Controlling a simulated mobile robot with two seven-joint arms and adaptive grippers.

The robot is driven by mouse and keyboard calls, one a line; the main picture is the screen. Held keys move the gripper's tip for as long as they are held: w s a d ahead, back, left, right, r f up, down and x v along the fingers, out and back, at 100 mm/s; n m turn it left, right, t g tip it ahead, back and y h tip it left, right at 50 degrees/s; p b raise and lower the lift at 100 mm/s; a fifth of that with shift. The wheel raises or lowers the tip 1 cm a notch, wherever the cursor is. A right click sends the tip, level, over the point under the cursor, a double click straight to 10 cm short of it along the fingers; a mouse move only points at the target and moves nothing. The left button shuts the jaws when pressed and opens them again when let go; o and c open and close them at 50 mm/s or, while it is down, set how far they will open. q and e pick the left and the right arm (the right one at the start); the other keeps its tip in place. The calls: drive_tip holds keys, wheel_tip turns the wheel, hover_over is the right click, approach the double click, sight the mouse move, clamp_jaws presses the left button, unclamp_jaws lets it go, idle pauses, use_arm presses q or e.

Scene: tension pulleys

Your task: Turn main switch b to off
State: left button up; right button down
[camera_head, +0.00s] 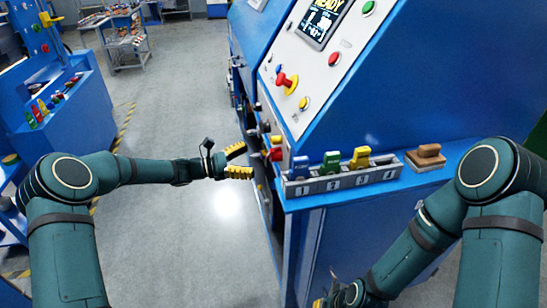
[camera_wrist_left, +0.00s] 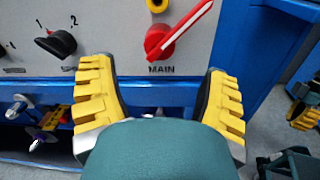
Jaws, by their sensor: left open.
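A red rotary switch (camera_wrist_left: 160,42) with a white line on its handle sits above the label MAIN in the left wrist view. Its handle points up and to the right; no letter b shows. In the head view a small red part on the cabinet's low front panel (camera_head: 275,154) seems to be this switch. My left gripper (camera_head: 239,161) is open and empty in front of that panel. In the left wrist view its yellow fingers (camera_wrist_left: 161,85) stand apart on either side below the switch, not visibly touching it. My right gripper (camera_wrist_left: 304,113) shows only partly at the right edge.
A black knob (camera_wrist_left: 55,42) sits left of the switch. Above the ledge are a red lever switch (camera_head: 287,82) and buttons. A numbered rack (camera_head: 342,181) with coloured blocks and a brown block (camera_head: 426,155) lie on the ledge.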

sight(267, 156)
use_arm(q)
drive_tip(key=b+x, duration=0.1)
drive_tip(key=x, duration=0.7)
clamp_jaws()
drive_tip(key=shift+n+p, duration=0.4)
drive_tip(key=shift+p, duration=0.35)
drive_tip(key=n+p, duration=0.3)
drive_tip(key=p, duration=0.1)
drive_tip(key=shift+r, duration=0.1)
drive_tip(key=shift+n+p, duration=0.7)
drive_tip(key=shift+n, duration=0.1)
drive_tip(key=shift+n+p, duration=0.55)
drive_tip(key=shift+n, duration=0.15)
